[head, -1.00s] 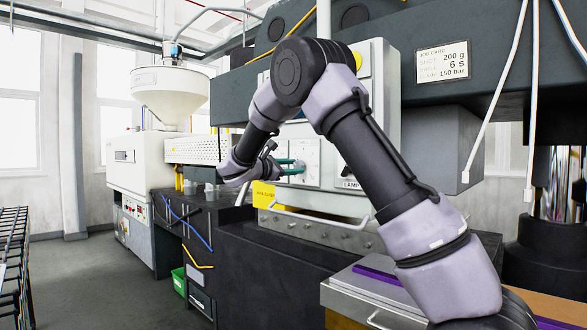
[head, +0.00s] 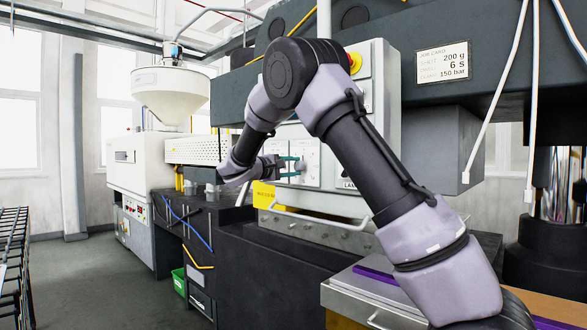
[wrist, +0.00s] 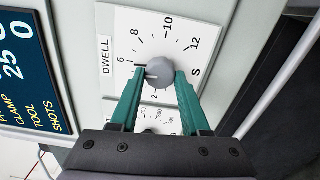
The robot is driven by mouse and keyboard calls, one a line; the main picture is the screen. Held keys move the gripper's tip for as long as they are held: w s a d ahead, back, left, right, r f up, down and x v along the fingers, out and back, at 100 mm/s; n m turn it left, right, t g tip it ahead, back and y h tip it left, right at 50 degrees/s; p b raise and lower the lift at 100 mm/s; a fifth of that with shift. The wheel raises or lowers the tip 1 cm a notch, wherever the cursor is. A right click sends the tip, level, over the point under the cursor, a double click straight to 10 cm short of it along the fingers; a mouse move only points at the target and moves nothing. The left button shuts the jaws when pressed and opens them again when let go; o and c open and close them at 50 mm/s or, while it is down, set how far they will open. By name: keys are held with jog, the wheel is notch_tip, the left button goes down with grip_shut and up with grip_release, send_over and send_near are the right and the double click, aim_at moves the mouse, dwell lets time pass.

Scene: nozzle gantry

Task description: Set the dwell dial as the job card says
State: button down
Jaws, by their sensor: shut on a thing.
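The dwell dial is a round grey knob (wrist: 159,72) on a white plate (wrist: 106,20) marked DWELL, with numbers from 2 to 12 around it. My gripper (wrist: 160,71) is shut on the knob, one teal finger on each side; the head view shows it from the side at the panel (head: 291,169). A mark on the knob's left side faces the left finger, below the 6. That finger hides part of the scale, so I cannot tell the exact reading. The job card (head: 442,62) at upper right reads 200 g, 6 s and 150 bar.
Another dial plate (wrist: 157,118) sits just below, partly hidden by my gripper. A dark display (wrist: 25,75) is at its left. In the head view, a red button on yellow (head: 355,62) is above, and a handle bar (head: 315,217) runs below the panel.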

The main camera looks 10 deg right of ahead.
jog(key=shift+m, duration=0.5)
jog(key=shift+f, duration=0.1)
jog(key=shift+c, duration=1.9)
grip_release()
jog(key=shift+a, duration=0.15)
jog(key=v, duration=1)
jog(key=shift+s+a, duration=0.2)
jog(key=shift+s, duration=0.05)
